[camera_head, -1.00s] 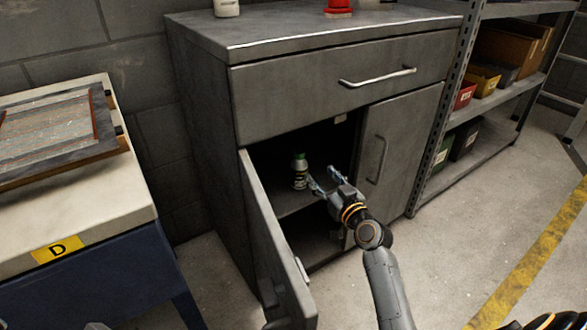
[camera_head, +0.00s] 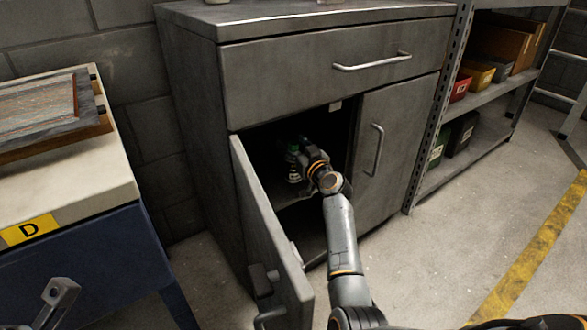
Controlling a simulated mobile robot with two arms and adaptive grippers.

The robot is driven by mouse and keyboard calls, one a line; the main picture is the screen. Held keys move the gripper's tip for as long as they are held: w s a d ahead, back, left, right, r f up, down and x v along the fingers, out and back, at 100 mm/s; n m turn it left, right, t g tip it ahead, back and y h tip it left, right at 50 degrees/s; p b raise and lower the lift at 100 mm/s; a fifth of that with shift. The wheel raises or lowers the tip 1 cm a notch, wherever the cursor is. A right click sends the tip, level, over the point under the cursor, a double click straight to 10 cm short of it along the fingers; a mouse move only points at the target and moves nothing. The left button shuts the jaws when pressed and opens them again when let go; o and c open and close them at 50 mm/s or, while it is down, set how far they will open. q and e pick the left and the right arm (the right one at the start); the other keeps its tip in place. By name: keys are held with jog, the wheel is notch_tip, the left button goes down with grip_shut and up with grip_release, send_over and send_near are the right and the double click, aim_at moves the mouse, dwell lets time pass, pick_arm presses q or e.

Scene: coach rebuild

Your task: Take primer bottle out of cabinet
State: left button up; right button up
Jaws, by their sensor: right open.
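The primer bottle (camera_head: 293,165), dark with a green cap and a pale label, stands upright on the inner shelf of the grey metal cabinet (camera_head: 196,95). The cabinet's left door (camera_head: 262,225) is swung open; its right door (camera_head: 385,150) is shut. My right gripper (camera_head: 301,157) is open and inside the cabinet opening, at the bottle's right side. It hides part of the bottle, and I cannot tell whether its fingers touch it.
The open door stands close to the left of my right arm. A workbench (camera_head: 90,205) marked D stands at the left with a framed panel (camera_head: 45,110) on it. A metal shelf (camera_head: 480,95) with several bins stands at the right. The floor at right is clear.

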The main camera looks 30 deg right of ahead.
jog(key=shift+w, duration=0.15)
grip_shut()
jog(key=shift+r, duration=0.2)
